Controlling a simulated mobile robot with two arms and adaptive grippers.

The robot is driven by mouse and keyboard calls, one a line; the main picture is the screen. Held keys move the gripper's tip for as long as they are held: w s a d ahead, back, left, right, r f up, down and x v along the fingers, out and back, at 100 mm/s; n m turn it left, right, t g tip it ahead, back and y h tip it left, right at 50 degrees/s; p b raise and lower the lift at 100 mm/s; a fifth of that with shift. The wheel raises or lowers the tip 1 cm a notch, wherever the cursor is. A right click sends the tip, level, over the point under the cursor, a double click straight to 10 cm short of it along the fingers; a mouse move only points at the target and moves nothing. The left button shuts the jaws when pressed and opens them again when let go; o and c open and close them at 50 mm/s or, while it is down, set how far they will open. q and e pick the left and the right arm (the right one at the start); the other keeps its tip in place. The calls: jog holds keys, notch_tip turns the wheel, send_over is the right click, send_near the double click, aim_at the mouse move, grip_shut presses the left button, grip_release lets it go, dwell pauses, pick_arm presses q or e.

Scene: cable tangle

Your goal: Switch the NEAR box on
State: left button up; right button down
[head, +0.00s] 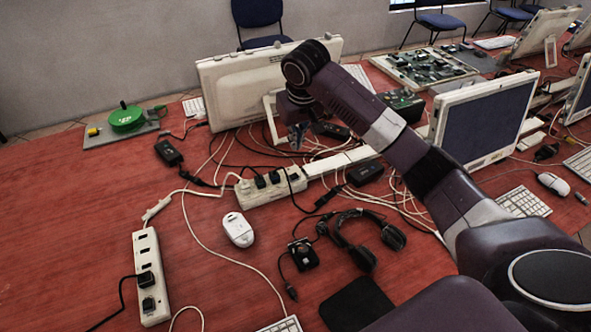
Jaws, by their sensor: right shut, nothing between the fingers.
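Two white socket boxes lie on the red table. The nearer one (149,279) is at the lower left, with dark plugs in its lower sockets; its switch is too small to make out. The farther one (270,186) lies near the middle, with several black plugs in it. My right arm reaches in from the lower right. Its gripper (297,136) is shut and empty, pointing down beyond the farther box, in front of the white monitor's back. It is well away from the nearer box. My left gripper is not in view.
White and black cables tangle around the farther box. A white mouse (238,229), a headset (358,238), a black adapter (168,152) and a monitor (232,92) stand around it. The table's left side is mostly clear.

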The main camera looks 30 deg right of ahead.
aim_at(296, 176)
jog(key=shift+f, duration=0.1)
jog(key=x, duration=0.4)
jog(key=p+x, duration=0.1)
jog(key=x, duration=0.3)
jog(key=p+x, duration=0.1)
jog(key=x, duration=0.3)
jog(key=shift+s+d+f, duration=0.15)
jog(key=shift+s+f, duration=0.1)
jog(key=shift+f, duration=0.1)
jog(key=shift+d+f, duration=0.1)
jog(key=shift+f, duration=0.5)
jog(key=shift+s+d+f+y+p, duration=0.2)
jog(key=shift+d+f+y+p, duration=0.2)
jog(key=shift+y, duration=0.5)
jog(key=shift+f, duration=0.1)
jog(key=shift+a, duration=0.2)
